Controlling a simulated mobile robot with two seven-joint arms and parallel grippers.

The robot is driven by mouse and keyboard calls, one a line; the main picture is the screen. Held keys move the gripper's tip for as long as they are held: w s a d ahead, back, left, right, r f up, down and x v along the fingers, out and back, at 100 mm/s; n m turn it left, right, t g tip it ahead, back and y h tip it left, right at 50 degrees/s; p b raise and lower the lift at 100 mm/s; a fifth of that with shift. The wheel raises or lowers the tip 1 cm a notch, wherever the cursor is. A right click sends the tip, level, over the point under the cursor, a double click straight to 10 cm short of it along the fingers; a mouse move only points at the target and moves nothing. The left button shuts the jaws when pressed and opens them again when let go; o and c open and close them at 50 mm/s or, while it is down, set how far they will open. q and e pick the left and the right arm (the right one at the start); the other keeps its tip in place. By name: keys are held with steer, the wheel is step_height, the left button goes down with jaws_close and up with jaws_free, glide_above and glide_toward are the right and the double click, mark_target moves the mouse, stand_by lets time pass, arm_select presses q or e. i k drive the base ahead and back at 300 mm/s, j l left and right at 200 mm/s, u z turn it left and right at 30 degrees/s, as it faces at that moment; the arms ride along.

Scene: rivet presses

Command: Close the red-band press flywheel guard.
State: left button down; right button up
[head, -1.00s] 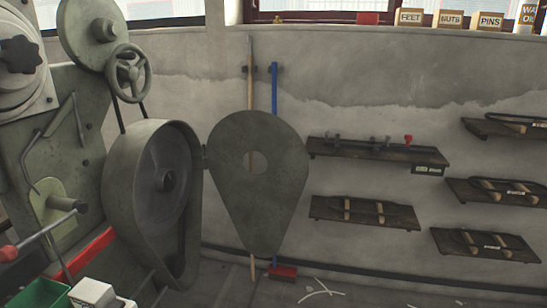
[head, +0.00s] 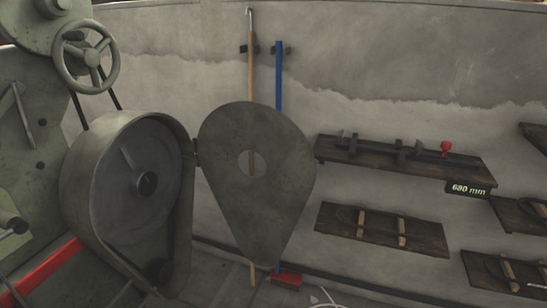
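The press (head: 30,165) with a red band (head: 42,273) stands at the left of the head view. Its flywheel guard is open: the teardrop-shaped grey-green door (head: 262,205) with a round hole is swung out to the right of its housing (head: 85,185). The door joins the housing at a hinge (head: 196,150) on the housing's right edge. Neither of my grippers is in view.
A spoked handwheel (head: 86,57) stands above the housing. Behind the door, a wooden pole (head: 251,75) and a blue-handled broom (head: 278,75) hang against the wall. Dark shelves (head: 345,152) with tools and a "680 mm" label (head: 468,188) are at right. Some floor (head: 215,275) shows below.

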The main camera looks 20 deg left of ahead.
mark_target(262, 213)
steer(key=i+l+u, duration=0.1)
steer(key=i+u, duration=0.3)
steer(key=i+l+u, duration=0.35)
steer(key=j, duration=0.1)
